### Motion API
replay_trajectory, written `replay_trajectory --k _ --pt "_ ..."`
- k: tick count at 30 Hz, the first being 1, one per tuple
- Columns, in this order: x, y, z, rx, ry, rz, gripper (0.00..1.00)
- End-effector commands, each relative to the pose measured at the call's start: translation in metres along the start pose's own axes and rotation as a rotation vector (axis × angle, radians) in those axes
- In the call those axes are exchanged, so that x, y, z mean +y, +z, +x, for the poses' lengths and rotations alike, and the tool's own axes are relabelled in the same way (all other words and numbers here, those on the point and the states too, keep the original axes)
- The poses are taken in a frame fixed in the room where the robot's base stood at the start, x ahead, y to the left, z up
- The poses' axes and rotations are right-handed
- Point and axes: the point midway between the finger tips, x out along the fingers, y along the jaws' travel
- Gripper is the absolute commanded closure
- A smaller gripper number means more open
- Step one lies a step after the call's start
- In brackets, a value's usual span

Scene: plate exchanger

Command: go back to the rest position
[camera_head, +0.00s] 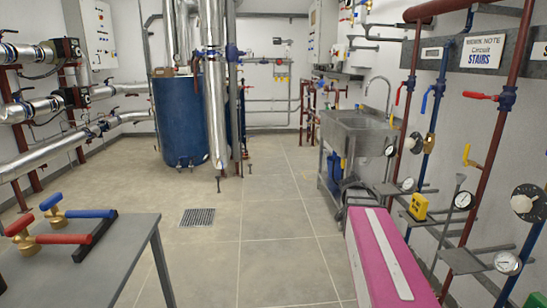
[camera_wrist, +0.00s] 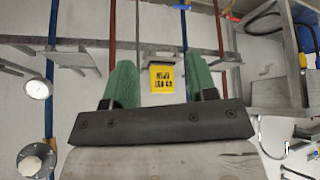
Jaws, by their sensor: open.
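My gripper (camera_wrist: 160,65) shows in the wrist view with two green fingers spread apart and nothing held between them. A yellow box with dark lettering (camera_wrist: 161,77) appears in the gap between the fingers, farther off and apart from them. In the head view the same yellow box (camera_head: 418,206) sits on a small grey wall bracket at the right, with no gripper around it. I cannot make out my gripper for sure in the head view.
Red and blue pipes with gauges (camera_head: 462,199) and valve handles line the right wall. A steel sink (camera_head: 357,135) stands behind them. A grey table (camera_head: 95,262) with valves is at the lower left. A blue tank (camera_head: 180,118) stands at the back. The middle floor is clear.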

Motion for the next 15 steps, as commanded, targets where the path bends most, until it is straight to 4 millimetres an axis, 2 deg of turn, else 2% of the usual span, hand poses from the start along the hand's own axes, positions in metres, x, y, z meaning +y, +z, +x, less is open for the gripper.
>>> replay_trajectory --k 1,6,9,12,15 --pt "0.002 0.034 0.004 -0.056 -0.014 -0.099 0.48" --pt "0.004 0.132 0.014 -0.235 -0.099 -0.454 0.48" --pt "0.009 0.184 0.015 -0.325 -0.166 -0.643 0.48" --pt "0.015 0.225 0.014 -0.395 -0.234 -0.795 0.48" --pt "0.019 0.252 0.012 -0.439 -0.289 -0.901 0.48"
